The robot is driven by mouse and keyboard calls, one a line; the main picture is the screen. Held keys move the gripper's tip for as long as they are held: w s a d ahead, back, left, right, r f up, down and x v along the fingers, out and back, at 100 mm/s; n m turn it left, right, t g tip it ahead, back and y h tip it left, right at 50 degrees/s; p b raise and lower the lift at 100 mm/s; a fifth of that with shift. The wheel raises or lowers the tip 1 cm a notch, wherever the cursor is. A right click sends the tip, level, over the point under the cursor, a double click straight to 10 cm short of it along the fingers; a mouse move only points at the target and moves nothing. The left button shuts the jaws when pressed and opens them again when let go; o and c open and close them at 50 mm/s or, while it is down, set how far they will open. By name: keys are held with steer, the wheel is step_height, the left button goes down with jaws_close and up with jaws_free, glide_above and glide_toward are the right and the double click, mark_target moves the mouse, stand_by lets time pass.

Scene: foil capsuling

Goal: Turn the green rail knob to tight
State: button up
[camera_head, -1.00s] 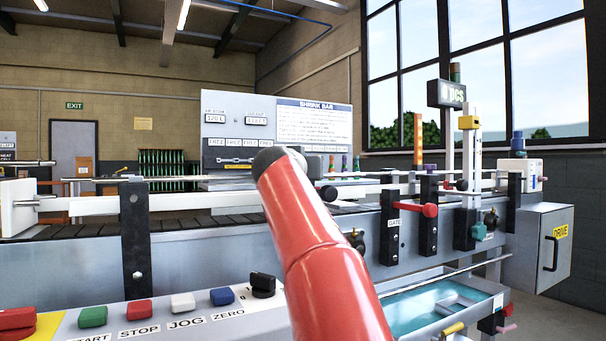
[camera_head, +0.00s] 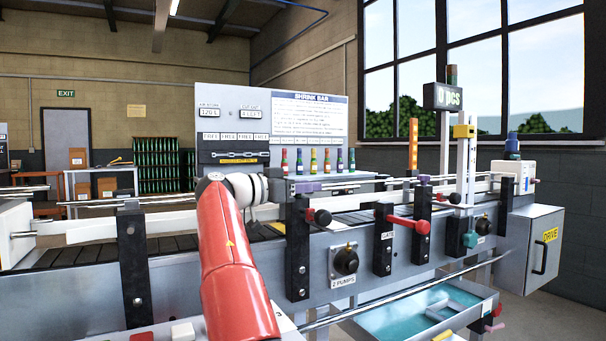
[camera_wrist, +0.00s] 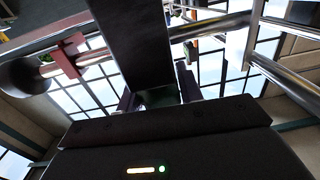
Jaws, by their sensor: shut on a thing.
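My gripper (camera_wrist: 158,92) shows in the wrist view, its dark fingers close around a small green-tinted piece (camera_wrist: 162,97), which seems to be the green rail knob. The piece lies at the lower end of a broad dark bar or post, and most of it is hidden. In the head view my red arm reaches up to the near rail, with its white and black wrist by the rail's left part. The fingers and what they hold cannot be made out there, so the knob's turn cannot be read.
Black posts (camera_head: 298,250) carry a red knob (camera_head: 322,217) and a red lever (camera_head: 408,222) right of my wrist. A teal block (camera_head: 470,239) sits farther right. The conveyor (camera_head: 95,253) runs behind. In the wrist view, metal rods (camera_wrist: 215,30) and a reddish clamp (camera_wrist: 70,55) are close.

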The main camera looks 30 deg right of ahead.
steer(key=shift+m+g+p, duration=0.35)
steer(key=shift+m+g, duration=0.05)
steer(key=shift+g, duration=0.2)
steer(key=o, duration=1)
steer(key=shift+a, duration=0.1)
steer(key=a, duration=0.7)
steer(key=shift+s+a, duration=0.15)
steer(key=shift+a, duration=0.15)
steer(key=shift+f, duration=0.1)
